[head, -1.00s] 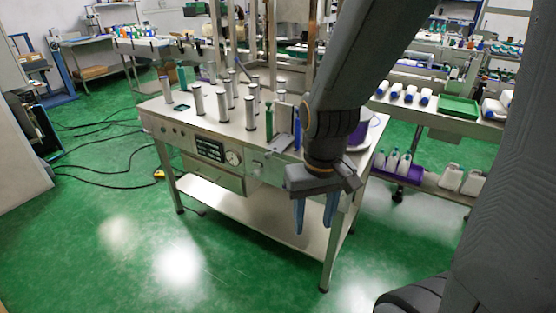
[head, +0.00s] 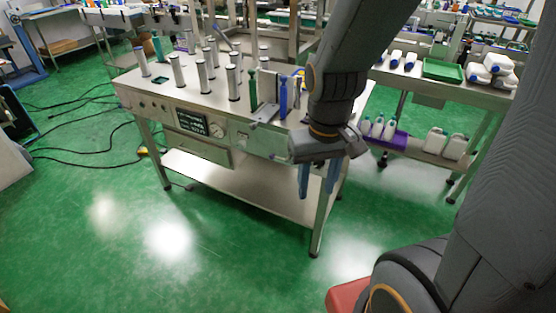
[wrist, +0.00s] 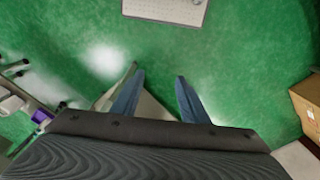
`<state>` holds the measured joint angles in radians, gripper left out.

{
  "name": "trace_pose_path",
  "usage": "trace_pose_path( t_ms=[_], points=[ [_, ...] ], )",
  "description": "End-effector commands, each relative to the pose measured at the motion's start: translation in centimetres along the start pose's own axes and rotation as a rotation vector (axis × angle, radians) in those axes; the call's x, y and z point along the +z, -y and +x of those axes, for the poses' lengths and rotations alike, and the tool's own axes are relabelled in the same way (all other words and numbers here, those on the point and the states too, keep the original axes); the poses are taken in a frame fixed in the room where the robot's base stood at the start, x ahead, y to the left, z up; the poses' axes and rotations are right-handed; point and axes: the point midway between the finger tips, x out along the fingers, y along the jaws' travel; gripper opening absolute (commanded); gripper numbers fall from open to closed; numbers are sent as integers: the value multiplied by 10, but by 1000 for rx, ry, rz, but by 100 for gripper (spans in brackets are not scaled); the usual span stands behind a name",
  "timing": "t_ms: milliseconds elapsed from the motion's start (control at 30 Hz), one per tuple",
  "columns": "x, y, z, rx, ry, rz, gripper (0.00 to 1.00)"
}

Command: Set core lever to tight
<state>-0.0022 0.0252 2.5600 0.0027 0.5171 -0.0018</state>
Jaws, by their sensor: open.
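The sleeve applicator (head: 222,150) is a steel table with several upright silver posts, a dark display (head: 191,122) and a round gauge (head: 217,131) on its front. A green upright handle (head: 253,92) and a blue upright handle (head: 283,97) stand near its right front corner. I cannot tell which part is the core lever, nor read any tight marking. My gripper (head: 318,180) hangs open and empty, pointing down, in front of the table's right end. In the wrist view its two blue fingers (wrist: 158,92) are apart over green floor.
A bench (head: 405,78) with bottles and a green tray (head: 443,70) stands behind on the right. Black cables (head: 75,150) lie on the floor at left. A cardboard box (wrist: 305,105) shows in the wrist view.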

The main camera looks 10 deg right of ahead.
Motion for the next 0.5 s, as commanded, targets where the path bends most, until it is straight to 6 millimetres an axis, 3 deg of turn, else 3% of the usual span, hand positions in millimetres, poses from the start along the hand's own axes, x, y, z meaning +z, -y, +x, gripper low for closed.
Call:
trace_pose_path(
  t_ms=[33, 200, 500],
  points=[
    [0, 0, 0, 1, 1, -3, 30],
    [-3, -3, 7, 37, 38, -78, 2],
    [-28, -26, 37, 229, 199, -454, 0]
  ],
)
